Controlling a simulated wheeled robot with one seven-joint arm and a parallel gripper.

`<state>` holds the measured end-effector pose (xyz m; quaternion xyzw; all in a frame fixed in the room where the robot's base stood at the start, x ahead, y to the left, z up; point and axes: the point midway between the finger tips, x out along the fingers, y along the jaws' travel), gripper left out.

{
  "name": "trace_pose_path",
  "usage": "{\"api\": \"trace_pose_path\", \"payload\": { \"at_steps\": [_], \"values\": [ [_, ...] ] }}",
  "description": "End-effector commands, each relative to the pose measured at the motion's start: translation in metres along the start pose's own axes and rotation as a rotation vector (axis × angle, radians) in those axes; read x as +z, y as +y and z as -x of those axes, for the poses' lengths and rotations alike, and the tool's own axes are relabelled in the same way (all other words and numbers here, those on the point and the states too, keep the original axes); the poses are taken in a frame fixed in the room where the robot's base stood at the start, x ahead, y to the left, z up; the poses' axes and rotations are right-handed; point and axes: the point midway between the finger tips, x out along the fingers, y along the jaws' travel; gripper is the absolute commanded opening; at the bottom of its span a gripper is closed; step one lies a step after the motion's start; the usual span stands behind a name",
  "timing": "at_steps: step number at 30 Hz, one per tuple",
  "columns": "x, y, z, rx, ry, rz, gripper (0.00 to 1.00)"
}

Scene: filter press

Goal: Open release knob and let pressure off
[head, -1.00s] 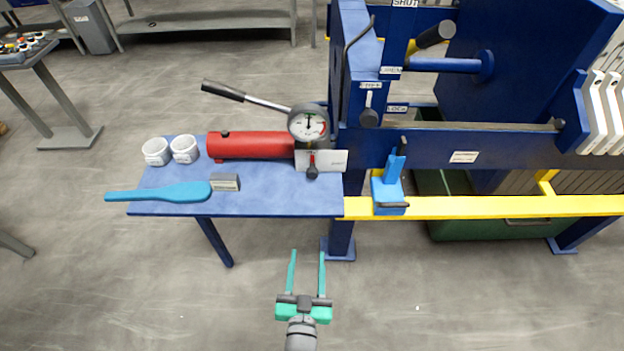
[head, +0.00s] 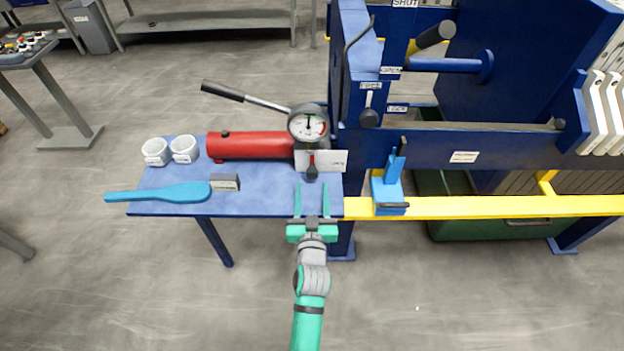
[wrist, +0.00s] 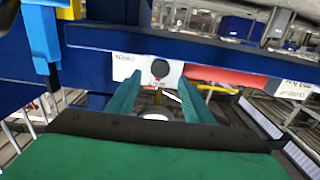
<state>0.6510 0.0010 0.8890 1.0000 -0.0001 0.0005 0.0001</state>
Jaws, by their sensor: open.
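The release knob (head: 312,172) is a small black knob with a red mark above it, on a white label plate (head: 332,160) below the round pressure gauge (head: 308,124). The gauge sits at the right end of the red pump cylinder (head: 250,145), whose black-gripped lever (head: 223,91) points up left. My gripper (head: 312,186) is open and empty, its green fingers over the front of the blue side table, just short of the knob. In the wrist view the knob (wrist: 160,70) shows ahead, between and beyond the two finger tips. I see no contact.
A blue latch tool (head: 389,188) stands on the yellow rail to the right. The blue press frame (head: 440,150) rises at right.

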Motion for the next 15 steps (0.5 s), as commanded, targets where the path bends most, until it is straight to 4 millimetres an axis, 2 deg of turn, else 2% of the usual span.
{"api": "trace_pose_path", "payload": {
  "at_steps": [1, 6, 15],
  "values": [
    [-0.001, 0.001, -0.009, 0.001, 0.002, 0.003, 0.47],
    [0.0, 0.0, -0.031, 0.0, 0.0, 0.002, 0.47],
    [0.0, 0.0, -0.047, 0.0, 0.0, 0.001, 0.47]
  ]
}}
